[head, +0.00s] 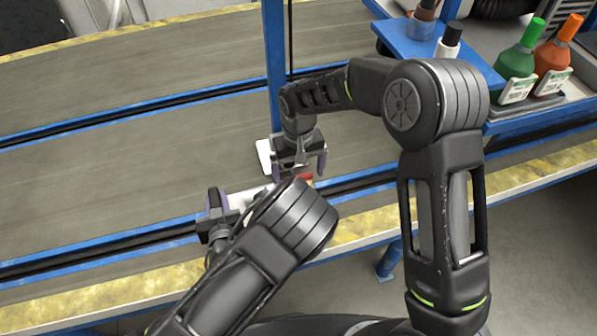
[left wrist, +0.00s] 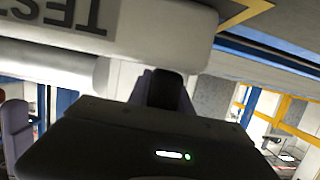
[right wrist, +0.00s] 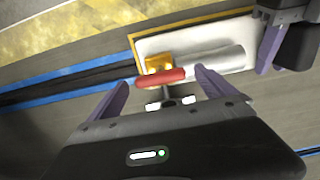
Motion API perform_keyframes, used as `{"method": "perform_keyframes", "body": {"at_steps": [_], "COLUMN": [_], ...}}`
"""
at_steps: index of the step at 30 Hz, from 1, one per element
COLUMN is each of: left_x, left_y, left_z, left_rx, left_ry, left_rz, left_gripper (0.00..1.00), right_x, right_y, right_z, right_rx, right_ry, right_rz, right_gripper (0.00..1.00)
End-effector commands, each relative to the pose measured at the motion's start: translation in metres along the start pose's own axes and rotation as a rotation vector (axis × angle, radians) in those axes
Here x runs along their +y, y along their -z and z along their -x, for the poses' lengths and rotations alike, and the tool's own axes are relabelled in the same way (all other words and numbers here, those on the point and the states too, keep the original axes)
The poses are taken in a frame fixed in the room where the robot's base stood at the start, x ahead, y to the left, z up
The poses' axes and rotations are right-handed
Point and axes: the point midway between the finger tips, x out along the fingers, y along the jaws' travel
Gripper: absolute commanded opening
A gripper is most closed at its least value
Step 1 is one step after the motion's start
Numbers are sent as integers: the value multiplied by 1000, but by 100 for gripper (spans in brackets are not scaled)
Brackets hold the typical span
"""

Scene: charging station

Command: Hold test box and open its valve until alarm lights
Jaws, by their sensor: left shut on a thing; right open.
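The white test box (right wrist: 205,45) shows in the right wrist view above the workbench, with a brass-coloured valve (right wrist: 157,62) and a red handle (right wrist: 161,78). In the head view the box (head: 245,205) is largely hidden behind my left arm. My left gripper (head: 220,206) is shut on the end of the box away from the valve. In the left wrist view the box's "TEST" lettering (left wrist: 60,14) reads upside down. My right gripper (right wrist: 163,80) is open, its fingers either side of the red handle. Contact with the handle cannot be told. I cannot make out an alarm light.
A blue post (head: 275,70) stands behind my right gripper, with a white plate (head: 265,157) near its foot. A blue shelf (head: 410,45) with bottles stands at the back right. The grey bench top (head: 110,110) is clear on the left.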

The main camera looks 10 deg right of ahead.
Motion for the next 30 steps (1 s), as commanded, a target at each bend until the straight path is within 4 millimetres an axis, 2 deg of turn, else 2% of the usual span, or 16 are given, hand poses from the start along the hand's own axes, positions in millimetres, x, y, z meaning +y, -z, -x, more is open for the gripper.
{"method": "perform_keyframes", "body": {"at_steps": [10, 30], "left_x": [0, 0], "left_y": [0, 0], "left_z": [0, 0], "left_rx": [1, 1], "left_ry": [0, 0], "left_rz": [0, 0], "left_gripper": [0, 0], "right_x": [0, 0], "right_y": [0, 0], "right_z": [-4, -4], "right_rx": [0, 1], "right_ry": [0, 0], "right_rz": [-1, -1], "right_gripper": [95, 40]}}
